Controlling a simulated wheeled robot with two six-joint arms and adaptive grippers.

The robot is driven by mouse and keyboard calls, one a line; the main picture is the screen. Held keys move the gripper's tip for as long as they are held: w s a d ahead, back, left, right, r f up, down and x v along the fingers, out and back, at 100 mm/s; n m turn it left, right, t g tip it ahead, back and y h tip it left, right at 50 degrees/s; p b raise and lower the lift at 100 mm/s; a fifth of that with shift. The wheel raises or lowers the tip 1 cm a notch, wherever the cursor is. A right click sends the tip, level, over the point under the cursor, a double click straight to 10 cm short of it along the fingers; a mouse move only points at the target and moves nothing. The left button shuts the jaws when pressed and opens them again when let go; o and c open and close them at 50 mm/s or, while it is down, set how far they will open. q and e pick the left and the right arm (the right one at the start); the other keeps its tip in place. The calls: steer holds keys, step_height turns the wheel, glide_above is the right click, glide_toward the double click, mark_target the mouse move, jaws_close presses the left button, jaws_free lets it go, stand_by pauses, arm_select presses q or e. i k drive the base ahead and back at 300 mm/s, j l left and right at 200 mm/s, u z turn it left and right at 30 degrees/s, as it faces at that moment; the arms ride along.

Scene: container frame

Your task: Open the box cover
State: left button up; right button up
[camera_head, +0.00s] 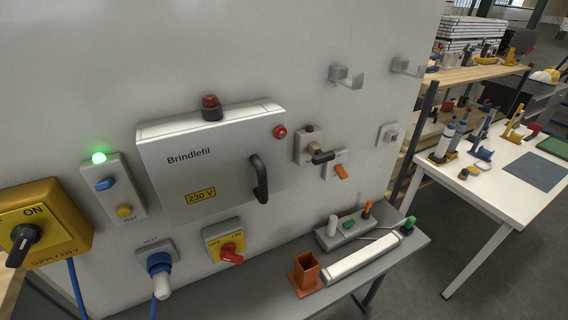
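The box is a light grey metal cabinet (215,155) labelled "Brindlefil", mounted on the pale wall panel. Its front cover (224,168) appears closed flush on the box. A dark curved handle (260,178) stands out on the cover's right side, and a yellow "230 V" label (201,196) is low on the front. A dark red lamp (211,107) sits on top, and a red round button (280,132) is at the upper right. Neither of my grippers shows in the head view.
Left are a yellow ON switch box (42,222) and a green-lit panel (112,189). Below are a blue plug (159,265) and a red rotary switch (231,252). A shelf (250,288) holding several items runs beneath.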

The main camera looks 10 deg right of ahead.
mark_target(198, 173)
steer(key=k+l, duration=0.15)
steer(key=l, duration=0.2)
steer(key=k+l+z, duration=0.2)
steer(key=k+l, duration=0.15)
steer(key=l, duration=0.3)
steer(key=k+l, duration=0.15)
steer(key=l, duration=0.25)
steer(key=k+l+z, duration=0.1)
steer(key=l, duration=0.25)
steer(key=k, duration=0.05)
